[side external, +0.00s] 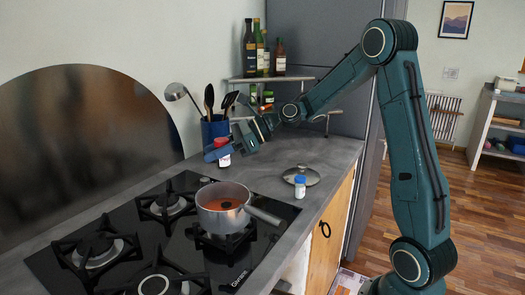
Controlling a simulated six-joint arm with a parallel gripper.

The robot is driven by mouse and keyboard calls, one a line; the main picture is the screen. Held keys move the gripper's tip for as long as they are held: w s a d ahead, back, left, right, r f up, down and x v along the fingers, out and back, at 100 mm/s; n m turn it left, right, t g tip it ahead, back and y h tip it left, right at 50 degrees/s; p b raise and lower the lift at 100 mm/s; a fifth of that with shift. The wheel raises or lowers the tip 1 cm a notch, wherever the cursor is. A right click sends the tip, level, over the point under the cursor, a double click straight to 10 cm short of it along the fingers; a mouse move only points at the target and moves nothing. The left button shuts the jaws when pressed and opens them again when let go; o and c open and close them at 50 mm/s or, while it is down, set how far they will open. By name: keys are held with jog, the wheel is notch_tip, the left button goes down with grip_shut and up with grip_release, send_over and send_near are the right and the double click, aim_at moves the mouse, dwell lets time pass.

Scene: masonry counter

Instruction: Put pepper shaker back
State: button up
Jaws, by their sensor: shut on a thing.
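My gripper (230,150) is above the counter, in front of the blue utensil holder. It is shut on a small shaker (224,161) with a red top and a pale lower part, which I take to be the pepper shaker. The fingers cover part of the shaker. It looks roughly upright, and I cannot tell whether its base touches the counter. A second shaker (300,187), white with a blue cap, stands on the counter at the right, next to a pot lid.
A pot (222,208) of reddish food sits on the black gas hob (190,263), its handle pointing right. The pot lid (309,174) lies on the counter (345,152). A wall shelf (290,79) holds several bottles, with jars beneath. The utensil holder (216,131) stands behind my gripper.

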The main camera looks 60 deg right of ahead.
jog(key=shift+d, duration=0.1)
jog(key=w+d+f, duration=0.1)
jog(key=d+f, duration=0.3)
jog(key=d, duration=0.7)
jog(key=w+d+f, duration=0.1)
jog(key=d+f, duration=0.4)
jog(key=d, duration=0.7)
jog(key=shift+d, duration=0.15)
jog(key=shift+f, duration=4.8)
jog(key=shift+f, duration=0.15)
jog(key=o, duration=1)
